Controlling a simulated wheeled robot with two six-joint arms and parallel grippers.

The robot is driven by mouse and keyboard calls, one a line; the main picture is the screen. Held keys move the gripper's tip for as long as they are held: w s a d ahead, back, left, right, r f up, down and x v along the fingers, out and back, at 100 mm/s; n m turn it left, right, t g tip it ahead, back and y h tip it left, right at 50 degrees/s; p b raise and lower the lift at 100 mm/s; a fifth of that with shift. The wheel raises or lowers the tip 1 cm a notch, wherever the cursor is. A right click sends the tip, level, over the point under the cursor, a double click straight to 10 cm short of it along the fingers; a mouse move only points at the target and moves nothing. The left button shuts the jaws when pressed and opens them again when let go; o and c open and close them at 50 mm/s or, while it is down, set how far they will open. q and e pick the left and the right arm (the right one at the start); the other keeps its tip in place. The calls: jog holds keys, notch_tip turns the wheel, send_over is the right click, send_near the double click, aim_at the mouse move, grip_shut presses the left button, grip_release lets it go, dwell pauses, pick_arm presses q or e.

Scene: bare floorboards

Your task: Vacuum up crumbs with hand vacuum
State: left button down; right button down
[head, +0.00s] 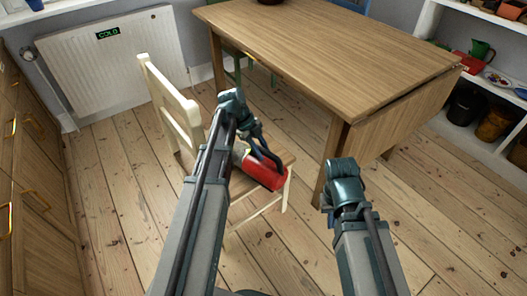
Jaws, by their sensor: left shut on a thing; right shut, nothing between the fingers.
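A hand vacuum (266,175), red with a pale grey part, is at the seat of the cream wooden chair (189,110). My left gripper (266,153) is shut on the hand vacuum from above. I cannot tell whether the vacuum rests on the seat or is held just above it. My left arm hides part of the vacuum and chair. My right gripper (329,214) is shut and empty, mostly hidden behind its own wrist, to the right of the chair. I cannot make out any crumbs.
A wooden drop-leaf table (330,40) stands just behind and right of the chair. A white radiator (110,60) is at the back left, wooden drawers (35,180) at the left edge. White shelves (480,125) with pots stand at right. The floorboards (440,215) at front right are clear.

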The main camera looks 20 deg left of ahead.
pick_arm(q)
jog(key=shift+r+p, duration=2.05)
jog(key=shift+r, duration=0.3)
